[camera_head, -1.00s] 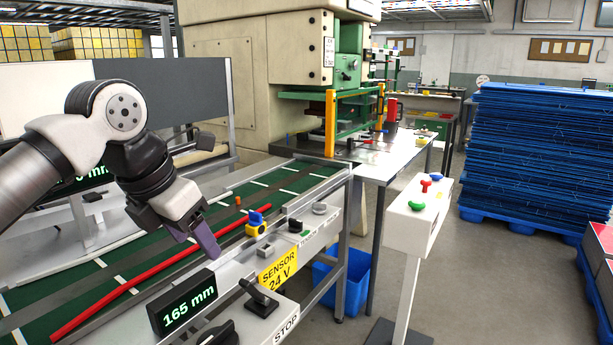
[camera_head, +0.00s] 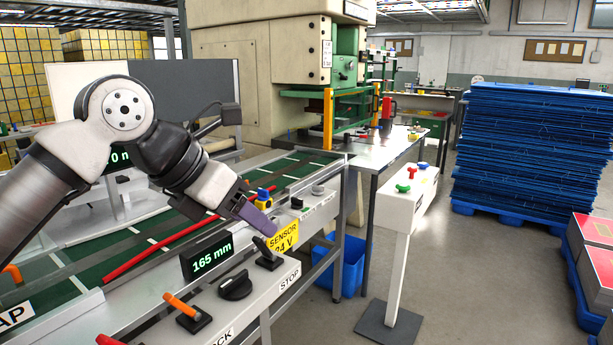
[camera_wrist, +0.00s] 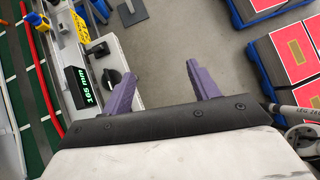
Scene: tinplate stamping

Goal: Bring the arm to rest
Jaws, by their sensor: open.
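My arm reaches in from the left in the head view. My gripper (camera_head: 262,228) hangs over the front edge of the conveyor's control panel (camera_head: 215,296), close to the yellow sensor label (camera_head: 283,238). In the wrist view my gripper (camera_wrist: 162,92) shows two purple fingers spread wide, with only grey floor between them. It is open and holds nothing. In the head view one finger hides the other. The fingers partly cover the sensor label.
A 165 mm display (camera_head: 207,258), a black lever (camera_head: 266,252) and a knob (camera_head: 235,286) stand on the panel. A red rod (camera_head: 160,248) lies along the green conveyor. A white button post (camera_head: 399,240) stands right. Blue stacked sheets (camera_head: 530,150) and open floor lie beyond.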

